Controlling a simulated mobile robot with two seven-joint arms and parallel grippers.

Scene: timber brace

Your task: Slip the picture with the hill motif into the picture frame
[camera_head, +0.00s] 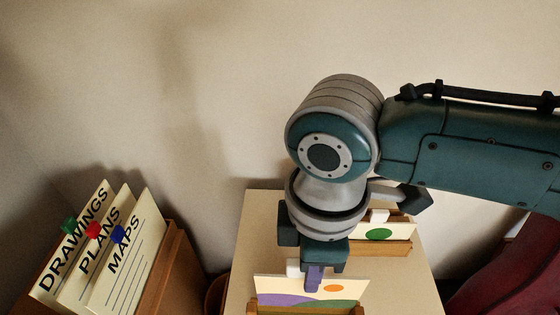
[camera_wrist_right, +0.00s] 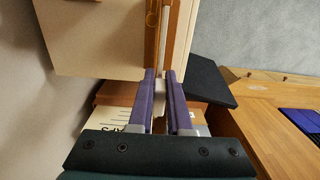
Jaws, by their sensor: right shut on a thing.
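The hill picture (camera_head: 333,299), with purple and green hills and an orange sun, stands upright at the bottom of the head view. My right gripper (camera_head: 315,276) points down at its top edge and is shut on it. In the right wrist view my gripper's purple fingers (camera_wrist_right: 162,90) close on a pale piece between them. Brown wooden ends of the picture frame (camera_head: 359,311) show at the picture's lower corners. The frame's wooden edge also shows in the wrist view (camera_wrist_right: 152,35). The frame's lower part is cut off, so how deep the picture sits cannot be told. My left gripper is out of view.
Another picture with a green shape (camera_head: 379,234) stands in a wooden holder (camera_head: 395,249) behind, on the pale tabletop (camera_head: 262,215). Folders labelled DRAWINGS, PLANS and MAPS (camera_head: 140,245) stand in a wooden box at left. A wall rises behind.

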